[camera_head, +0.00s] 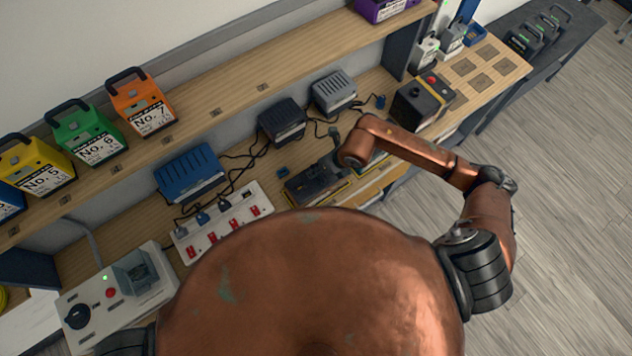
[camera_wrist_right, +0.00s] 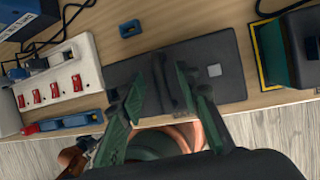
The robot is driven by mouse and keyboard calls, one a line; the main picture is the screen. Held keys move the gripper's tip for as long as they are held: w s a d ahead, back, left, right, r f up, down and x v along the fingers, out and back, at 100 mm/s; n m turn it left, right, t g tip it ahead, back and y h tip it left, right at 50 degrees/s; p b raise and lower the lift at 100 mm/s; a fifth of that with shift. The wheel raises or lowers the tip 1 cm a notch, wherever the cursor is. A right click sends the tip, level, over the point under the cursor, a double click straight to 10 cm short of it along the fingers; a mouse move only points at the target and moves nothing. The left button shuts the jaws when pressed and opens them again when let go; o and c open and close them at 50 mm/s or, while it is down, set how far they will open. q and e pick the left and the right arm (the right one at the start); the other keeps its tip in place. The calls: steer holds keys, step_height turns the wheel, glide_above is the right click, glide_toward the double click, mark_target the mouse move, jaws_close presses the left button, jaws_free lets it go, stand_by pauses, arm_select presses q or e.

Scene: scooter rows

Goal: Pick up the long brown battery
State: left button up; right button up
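A long, flat, dark brown-grey block with a raised handle, which looks like the long battery (camera_wrist_right: 228,75), lies on the bench in the right wrist view. It has a small pale square on its top. In the head view it (camera_head: 312,184) lies near the bench's front edge, partly hidden by my arm and body. My right gripper (camera_wrist_right: 162,78) has its two green fingers apart, one on each side of the handle. Whether they touch it I cannot tell. In the head view the right gripper (camera_head: 335,150) is mostly hidden by my arm. My left gripper is not in view.
A white power strip (camera_head: 222,222) with red switches lies left of the battery. A blue charger (camera_head: 188,172) and dark chargers (camera_head: 282,120) stand behind, with loose cables. A black-topped box with a red knob (camera_head: 422,100) stands to the right. Numbered batteries (camera_head: 90,135) line the shelf.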

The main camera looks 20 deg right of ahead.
steer(key=shift+c, duration=0.2)
jaws_close()
stand_by(0.6)
steer(key=shift+w+a+r, duration=0.1)
steer(key=shift+r, duration=0.05)
